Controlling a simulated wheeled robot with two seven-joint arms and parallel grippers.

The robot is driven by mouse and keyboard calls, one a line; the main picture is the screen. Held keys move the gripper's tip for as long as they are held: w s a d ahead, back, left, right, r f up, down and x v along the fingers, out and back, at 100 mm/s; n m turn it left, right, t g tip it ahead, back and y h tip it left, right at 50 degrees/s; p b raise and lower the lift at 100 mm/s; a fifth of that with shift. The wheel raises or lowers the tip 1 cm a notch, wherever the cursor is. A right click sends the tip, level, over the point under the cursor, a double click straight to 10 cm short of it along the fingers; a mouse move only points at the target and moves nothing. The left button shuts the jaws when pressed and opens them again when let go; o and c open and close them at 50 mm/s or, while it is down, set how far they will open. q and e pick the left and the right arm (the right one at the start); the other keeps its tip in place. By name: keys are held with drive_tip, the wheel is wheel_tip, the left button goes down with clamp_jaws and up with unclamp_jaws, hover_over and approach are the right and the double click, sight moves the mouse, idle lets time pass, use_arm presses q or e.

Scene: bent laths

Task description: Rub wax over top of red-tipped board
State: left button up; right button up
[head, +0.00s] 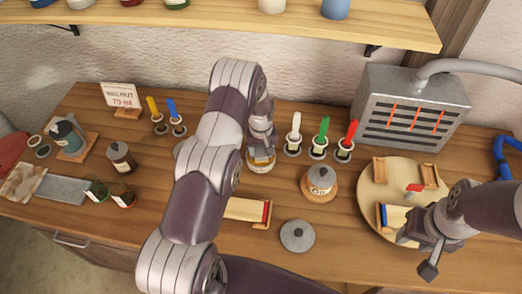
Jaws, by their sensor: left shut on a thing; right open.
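A pale board with a red tip (246,209) lies on the bench, its left part hidden behind my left arm. My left gripper (261,145) points down at a small pale round tin (260,165), beyond the board. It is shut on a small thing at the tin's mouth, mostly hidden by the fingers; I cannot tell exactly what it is. No label on the tin can be read. My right gripper (417,252) is open at the front edge of a round wooden board, beside a blue-tipped board (396,218).
A loose grey lid (297,236) lies right of the red-tipped board. A lidded oil jar (320,181) stands behind it. Several coloured-handled brushes (321,138) stand in holders at the back. A grey heater (412,107) stands behind the round board (374,200). Jars (121,158) stand at left.

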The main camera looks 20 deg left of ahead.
sight(261, 151)
use_arm(q)
drive_tip(key=shift+r+p, duration=2)
drive_tip(key=shift+r, duration=1.45)
